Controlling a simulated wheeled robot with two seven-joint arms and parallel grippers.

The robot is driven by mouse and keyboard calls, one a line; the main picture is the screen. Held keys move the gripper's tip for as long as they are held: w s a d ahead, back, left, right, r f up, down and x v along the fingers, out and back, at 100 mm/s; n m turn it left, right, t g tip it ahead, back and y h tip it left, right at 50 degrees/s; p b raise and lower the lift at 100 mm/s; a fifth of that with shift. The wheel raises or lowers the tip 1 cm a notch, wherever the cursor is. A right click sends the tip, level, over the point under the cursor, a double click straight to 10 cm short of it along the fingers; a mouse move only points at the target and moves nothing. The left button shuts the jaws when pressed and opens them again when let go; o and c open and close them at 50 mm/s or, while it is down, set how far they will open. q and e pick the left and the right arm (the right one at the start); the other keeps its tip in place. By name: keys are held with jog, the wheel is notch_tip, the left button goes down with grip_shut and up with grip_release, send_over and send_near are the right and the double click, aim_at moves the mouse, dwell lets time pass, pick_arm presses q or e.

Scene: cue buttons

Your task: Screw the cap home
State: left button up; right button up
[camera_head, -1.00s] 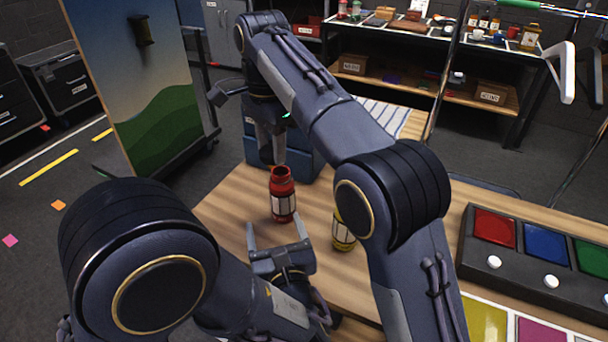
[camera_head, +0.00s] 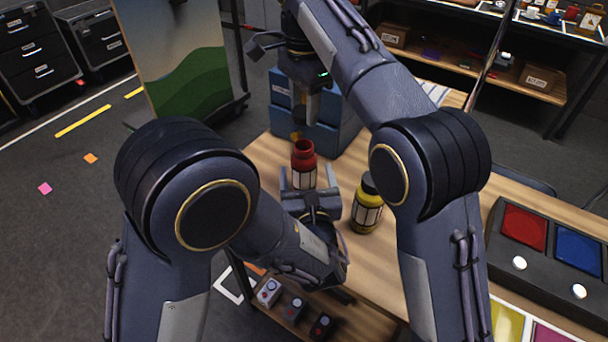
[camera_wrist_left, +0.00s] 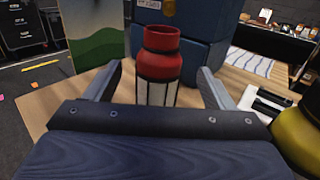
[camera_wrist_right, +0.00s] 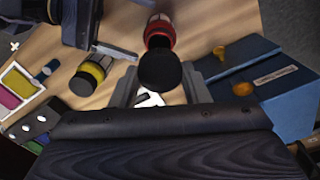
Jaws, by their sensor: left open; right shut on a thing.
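The red bottle (camera_head: 303,170) stands upright on the table with its mouth open and a white label. It also shows in the left wrist view (camera_wrist_left: 160,55). My left gripper (camera_head: 310,182) is open, its fingers on either side of the bottle's lower part, with gaps on both sides. My right gripper (camera_head: 312,106) is above and behind the bottle, shut on a round black cap (camera_wrist_right: 160,70). In the right wrist view the cap appears close to the red bottle (camera_wrist_right: 158,32), apart from its mouth. I cannot make out the cap in the head view.
A yellow bottle (camera_head: 367,205) with a black cap stands to the right of the red one. A blue box (camera_head: 345,125) with orange knobs stands behind. A dark panel with coloured squares (camera_head: 540,250) lies at the right.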

pick_arm(q)
jog(key=w, duration=0.7)
jog(key=shift+w+a, duration=0.2)
jog(key=shift+a, duration=0.2)
jog(key=c, duration=1.5)
jog(key=shift+o, duration=0.2)
pick_arm(e)
jog(key=shift+a+f, duration=0.1)
jog(key=shift+f, duration=2.4)
jog(key=shift+f, duration=0.1)
jog(key=shift+f, duration=0.8)
jog(key=shift+f, duration=0.55)
